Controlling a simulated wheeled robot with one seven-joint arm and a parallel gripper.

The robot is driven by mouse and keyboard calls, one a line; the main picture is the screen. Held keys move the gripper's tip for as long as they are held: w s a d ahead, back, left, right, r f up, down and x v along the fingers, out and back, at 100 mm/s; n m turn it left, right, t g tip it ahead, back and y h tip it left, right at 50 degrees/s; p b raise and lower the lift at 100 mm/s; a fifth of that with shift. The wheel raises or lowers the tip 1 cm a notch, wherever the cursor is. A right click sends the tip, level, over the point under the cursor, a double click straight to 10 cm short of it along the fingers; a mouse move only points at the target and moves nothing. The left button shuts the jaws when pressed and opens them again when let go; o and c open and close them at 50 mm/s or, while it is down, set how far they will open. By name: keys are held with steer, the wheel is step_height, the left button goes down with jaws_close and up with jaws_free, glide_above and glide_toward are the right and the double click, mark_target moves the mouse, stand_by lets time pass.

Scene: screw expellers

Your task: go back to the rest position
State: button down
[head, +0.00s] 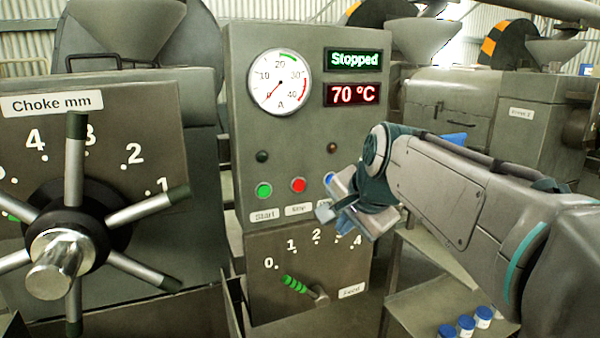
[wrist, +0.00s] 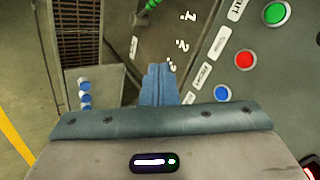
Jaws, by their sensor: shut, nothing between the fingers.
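My gripper (head: 326,213) is in front of the control panel (head: 238,130), near its row of buttons, and partly covers the blue button (head: 329,179). In the wrist view its two fingers (wrist: 160,84) are together with nothing between them. The green button (head: 264,190) and the red button (head: 298,185) are clear of the gripper in the head view. The arm reaches in from the right side of the head view. Whether the fingertips touch the panel cannot be told.
The feed lever (head: 297,285) has its green handle toward the 0 side. The choke handwheel (head: 65,250) stands at left. The display (head: 354,59) reads Stopped and 70 °C. Several blue-capped jars (head: 466,324) stand on a shelf at lower right. Another press (head: 480,110) stands behind.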

steer(key=s+d+f+n+g+h, duration=0.1)
steer(key=s+d+f+n+g, duration=0.1)
steer(key=s+f+n, duration=0.3)
steer(key=s+d+f+n+g+h, duration=0.1)
steer(key=s+d+f+n+g, duration=0.1)
steer(key=s+f, duration=1.1)
steer(key=d+f+n, duration=0.1)
steer(key=n, duration=0.1)
steer(key=shift+d+f+n, duration=0.15)
steer(key=shift+d+n, duration=0.25)
stand_by(0.9)
